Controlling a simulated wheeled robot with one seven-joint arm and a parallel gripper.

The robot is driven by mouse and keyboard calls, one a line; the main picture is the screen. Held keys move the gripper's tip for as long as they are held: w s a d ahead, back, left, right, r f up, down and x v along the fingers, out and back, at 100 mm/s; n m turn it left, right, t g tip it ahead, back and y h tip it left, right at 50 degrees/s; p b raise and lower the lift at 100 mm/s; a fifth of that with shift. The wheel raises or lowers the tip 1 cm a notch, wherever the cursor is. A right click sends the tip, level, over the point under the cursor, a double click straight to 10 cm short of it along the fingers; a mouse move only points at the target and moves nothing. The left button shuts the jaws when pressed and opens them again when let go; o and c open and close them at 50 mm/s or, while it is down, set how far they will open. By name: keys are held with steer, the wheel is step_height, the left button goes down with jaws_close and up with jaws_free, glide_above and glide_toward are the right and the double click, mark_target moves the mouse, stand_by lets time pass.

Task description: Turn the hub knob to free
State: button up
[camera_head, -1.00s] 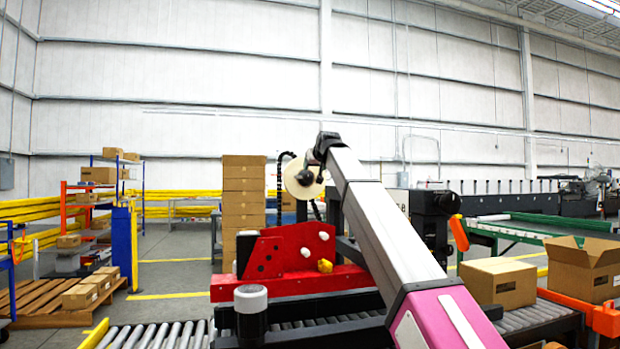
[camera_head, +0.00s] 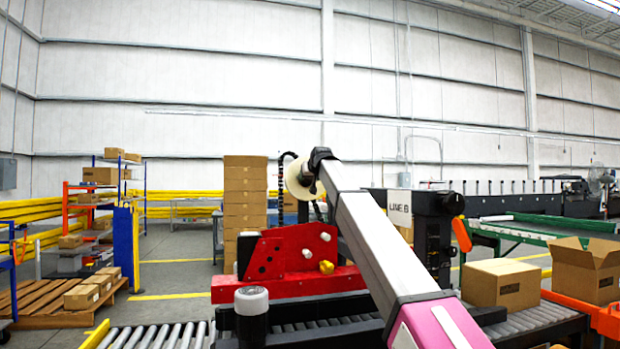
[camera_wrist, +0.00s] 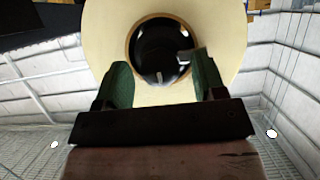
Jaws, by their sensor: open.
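A cream roll (camera_wrist: 226,22) fills the top of the wrist view, with a brown-rimmed core around a dark round hub (camera_wrist: 150,40). Small grey and white shapes show inside the hub; I cannot make out which is the knob or how it is turned. My gripper (camera_wrist: 162,75) is open, its two green-padded fingers apart in front of the lower part of the roll, on either side of the core. Nothing is seen between them. In the head view the roll (camera_head: 293,179) is partly covered by my arm, and my fingers cannot be made out there.
A red machine plate (camera_head: 290,252) with a yellow knob stands below the roll, above a roller conveyor (camera_head: 160,336). A black post with a grey cap (camera_head: 251,300) stands in front. Stacked cartons (camera_head: 245,195) stand behind left; a carton (camera_head: 500,283) sits at right.

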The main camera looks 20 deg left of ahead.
steer(key=c, duration=0.9)
steer(key=shift+w+d+f+m+g+y, duration=0.15)
steer(key=shift+m+y, duration=1.1)
steer(key=shift+m, duration=1)
steer(key=shift+d+f+m+g+y, duration=0.15)
steer(key=shift+m+y, duration=1.15)
steer(key=shift+m, duration=0.9)
steer(key=shift+w+f+m+g+y, duration=0.15)
steer(key=shift+m+y, duration=1.1)
steer(key=shift+m, duration=1)
